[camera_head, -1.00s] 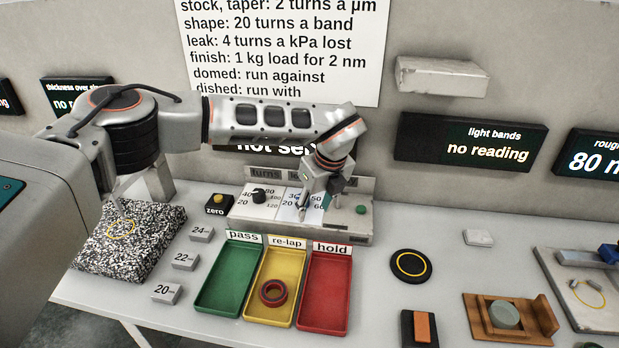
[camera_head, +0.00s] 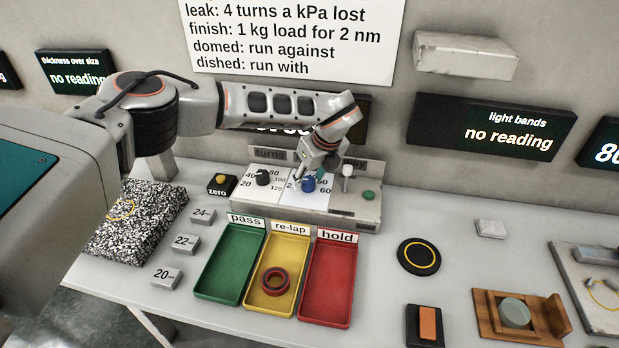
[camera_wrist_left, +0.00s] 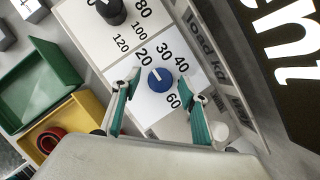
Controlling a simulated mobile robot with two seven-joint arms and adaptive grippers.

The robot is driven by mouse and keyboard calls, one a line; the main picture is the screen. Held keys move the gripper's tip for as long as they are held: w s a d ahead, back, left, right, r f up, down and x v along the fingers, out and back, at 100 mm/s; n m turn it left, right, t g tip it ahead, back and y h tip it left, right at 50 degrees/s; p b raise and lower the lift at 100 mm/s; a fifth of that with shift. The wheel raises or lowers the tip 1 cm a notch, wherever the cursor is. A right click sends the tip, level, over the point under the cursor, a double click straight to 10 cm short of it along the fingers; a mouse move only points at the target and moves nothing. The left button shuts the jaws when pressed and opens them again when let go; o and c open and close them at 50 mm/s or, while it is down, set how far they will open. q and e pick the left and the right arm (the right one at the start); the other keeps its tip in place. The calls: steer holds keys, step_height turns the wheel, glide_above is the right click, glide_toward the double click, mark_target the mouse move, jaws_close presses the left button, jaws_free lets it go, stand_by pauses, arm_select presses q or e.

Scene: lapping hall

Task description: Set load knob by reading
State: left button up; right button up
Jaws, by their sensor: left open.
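The blue load knob (camera_head: 309,184) sits on the white scale of the control panel. In the left wrist view the knob (camera_wrist_left: 160,79) has a white pointer line turned toward the 20 side, with 30, 40 and 60 marked around it. My left gripper (camera_head: 308,178) is above the panel at the knob. In the wrist view its green-padded fingers (camera_wrist_left: 159,83) are open, one on each side of the knob; I cannot tell whether they touch it. The roughness display (camera_head: 604,158) is cut off at the right edge, with an 8 visible. My right gripper is not in view.
A black turns knob (camera_head: 263,177) is left of the load knob; a white-topped supply control (camera_head: 347,172) and green button (camera_head: 369,196) are right. Green, yellow and red trays (camera_head: 326,283) stand in front; the yellow one holds a red ring (camera_head: 275,281). The light bands display (camera_head: 490,128) shows no reading.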

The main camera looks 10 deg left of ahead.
arm_select(q)
steer(key=shift+f, duration=0.1)
steer(key=c, duration=1.1)
steer(key=shift+a, duration=0.1)
steer(key=m+h, duration=0.1)
steer(key=m, duration=0.3)
steer(key=shift+a+t+p, duration=0.1)
steer(key=shift+t+p, duration=0.25)
steer(key=shift+t, duration=0.05)
steer(key=m+h, duration=0.2)
steer(key=m, duration=0.2)
steer(key=shift+a, duration=0.1)
steer(key=m+h, duration=0.1)
steer(key=m, duration=0.2)
steer(key=m+h, duration=0.1)
steer(key=m, duration=0.1)
steer(key=shift+a+m, duration=0.15)
steer(key=shift+m, duration=0.25)
steer(key=shift+w+m+g+h, duration=0.1)
steer(key=shift+m+g+h, duration=0.4)
steer(key=shift+m, duration=1.4)
